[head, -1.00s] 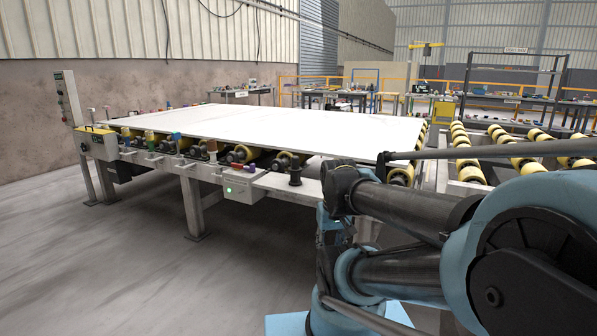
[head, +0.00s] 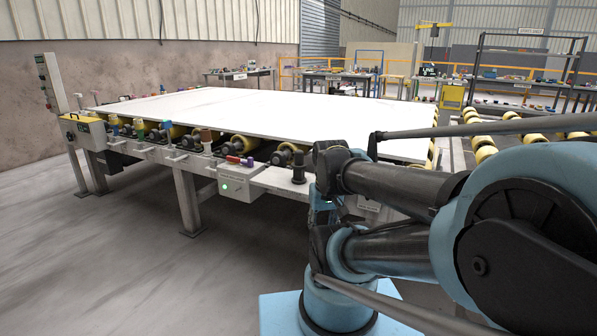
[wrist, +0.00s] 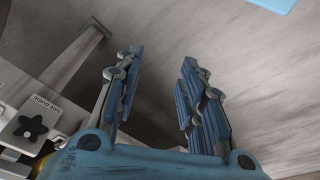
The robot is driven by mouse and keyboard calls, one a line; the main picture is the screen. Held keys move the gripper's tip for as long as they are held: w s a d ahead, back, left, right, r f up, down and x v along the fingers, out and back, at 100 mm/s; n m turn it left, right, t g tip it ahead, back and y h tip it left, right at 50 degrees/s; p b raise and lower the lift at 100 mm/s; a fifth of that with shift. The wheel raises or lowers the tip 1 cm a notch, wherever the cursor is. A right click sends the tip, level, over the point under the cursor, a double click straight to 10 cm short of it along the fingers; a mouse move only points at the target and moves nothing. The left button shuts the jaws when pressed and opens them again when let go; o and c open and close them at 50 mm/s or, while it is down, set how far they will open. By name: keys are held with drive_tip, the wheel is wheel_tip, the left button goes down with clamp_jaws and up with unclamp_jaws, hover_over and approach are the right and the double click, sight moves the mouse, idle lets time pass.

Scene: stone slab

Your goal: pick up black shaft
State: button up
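A dark upright piece (head: 298,167) stands on the front ledge of the slab table, near its right end; it looks like the black shaft, but it is small in the head view. My gripper (wrist: 158,85) is open and empty in the wrist view, its two blue-padded fingers apart over the bare floor. In the head view my arm fills the right side, close to the right of the dark piece, and I cannot make out the fingers there. The black shaft does not show clearly in the wrist view.
A white stone slab (head: 250,112) lies on the roller table. Several small coloured parts and a grey box with a green light (head: 238,184) line its front. In the wrist view a black star knob (wrist: 30,129) and a table leg (wrist: 81,48) are at left. Floor at left is free.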

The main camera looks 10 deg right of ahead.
drive_tip(key=o, duration=0.8)
drive_tip(key=shift+r, duration=0.85)
drive_tip(key=shift+c, duration=0.2)
wheel_tip(320, 180, up, 14)
drive_tip(key=r+n+t+y, duration=0.1)
drive_tip(key=n+y, duration=0.2)
drive_tip(key=n, duration=0.5)
hover_over(296, 166)
drive_tip(key=s+d, duration=0.2)
drive_tip(key=d, duration=0.3)
drive_tip(key=x, duration=1.7)
drive_tip(key=shift+w+a+f, duration=0.1)
drive_tip(key=shift+w+a, duration=0.05)
drive_tip(key=shift+w, duration=0.2)
